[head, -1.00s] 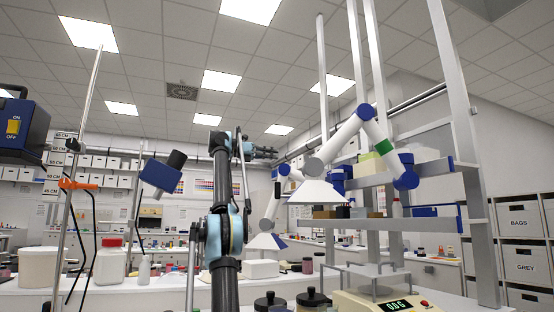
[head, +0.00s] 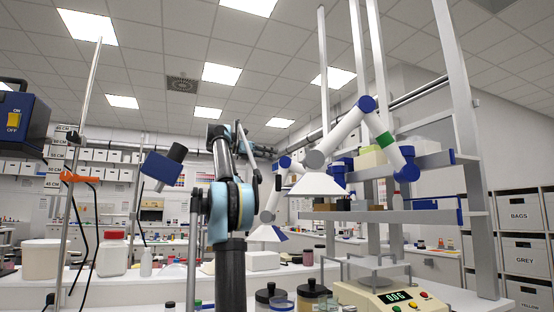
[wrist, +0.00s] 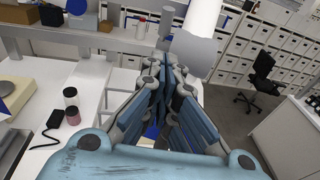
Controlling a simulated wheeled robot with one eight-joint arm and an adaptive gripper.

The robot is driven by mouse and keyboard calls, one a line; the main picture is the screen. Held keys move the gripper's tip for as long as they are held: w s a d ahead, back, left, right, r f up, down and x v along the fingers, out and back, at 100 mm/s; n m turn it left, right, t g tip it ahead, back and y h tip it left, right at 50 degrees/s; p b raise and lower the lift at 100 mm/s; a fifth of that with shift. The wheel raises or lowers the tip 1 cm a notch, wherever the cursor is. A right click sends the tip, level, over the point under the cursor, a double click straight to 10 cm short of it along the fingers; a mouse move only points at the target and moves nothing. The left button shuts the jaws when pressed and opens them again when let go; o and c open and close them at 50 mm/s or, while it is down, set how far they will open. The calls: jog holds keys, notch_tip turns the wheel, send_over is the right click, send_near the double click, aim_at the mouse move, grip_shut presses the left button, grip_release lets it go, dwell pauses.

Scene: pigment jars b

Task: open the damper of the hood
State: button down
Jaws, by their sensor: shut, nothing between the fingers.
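The fume hood is a white cone (head: 318,185) on a jointed white duct arm (head: 342,130) with blue joints, right of centre in the head view. The damper's position is not readable. My gripper (wrist: 163,78) is shut and empty in the wrist view. A white tube (wrist: 202,22) with a grey end lies just beyond and right of its fingertips, apparently apart from them. In the head view, my arm rises left of the hood and its fingers are too small to read.
A grey shelf frame (head: 472,170) stands behind the hood, with a balance (head: 388,297) below. Black-lidded jars (head: 271,297) stand at the bench front. A clamp stand (head: 76,175) is on the left. In the wrist view, a black chair (wrist: 262,70) stands on open floor at right.

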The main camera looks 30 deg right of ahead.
jog(key=r+x, duration=0.1)
jog(key=x, duration=1.1)
jog(key=shift+d+r, duration=0.2)
